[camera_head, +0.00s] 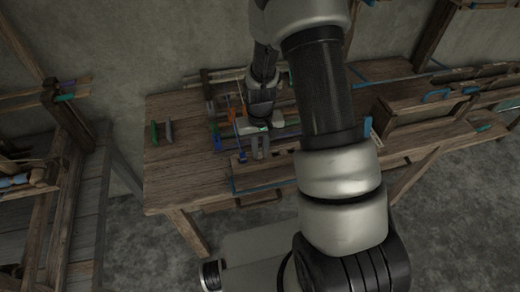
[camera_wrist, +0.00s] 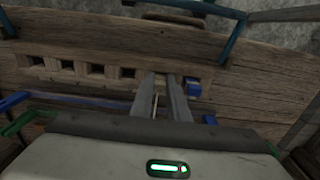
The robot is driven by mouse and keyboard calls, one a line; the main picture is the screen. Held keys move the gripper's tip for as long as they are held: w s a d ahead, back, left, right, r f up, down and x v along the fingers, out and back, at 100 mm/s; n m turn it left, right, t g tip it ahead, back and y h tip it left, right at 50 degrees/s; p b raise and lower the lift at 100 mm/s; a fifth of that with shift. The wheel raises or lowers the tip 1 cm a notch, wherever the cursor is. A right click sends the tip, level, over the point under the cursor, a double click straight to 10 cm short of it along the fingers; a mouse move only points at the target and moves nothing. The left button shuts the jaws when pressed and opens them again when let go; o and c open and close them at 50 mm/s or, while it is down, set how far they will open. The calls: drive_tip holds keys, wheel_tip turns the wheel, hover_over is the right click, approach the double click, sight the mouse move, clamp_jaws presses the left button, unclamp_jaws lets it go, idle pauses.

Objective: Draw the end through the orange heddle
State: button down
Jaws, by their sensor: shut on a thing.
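The orange heddle (camera_head: 231,114) shows as a small orange upright piece on the loom on the bench, just left of my gripper in the head view. My gripper (camera_head: 260,154) points down over the front part of the loom. In the wrist view my gripper (camera_wrist: 168,82) has its two grey fingers close together, with a thin pale piece (camera_wrist: 155,104) between them, which looks like the end. The fingertips are over the slotted wooden bar (camera_wrist: 100,69). The eye of the orange heddle is too small to make out, and the heddle is not recognisable in the wrist view.
Blue pieces (camera_head: 242,154) stand close left of my gripper, and a blue block (camera_wrist: 193,87) is right of the fingers in the wrist view. A green piece (camera_head: 154,132) stands on the bench's left. The bench top (camera_head: 175,180) is clear at front left. My arm hides the middle.

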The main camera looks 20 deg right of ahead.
drive_tip(key=c, duration=1.6)
unclamp_jaws()
drive_tip(key=shift+c, duration=0.2)
wheel_tip(320, 180, up, 17)
drive_tip(key=shift+r+p, duration=0.2)
drive_tip(key=shift+p, duration=0.15)
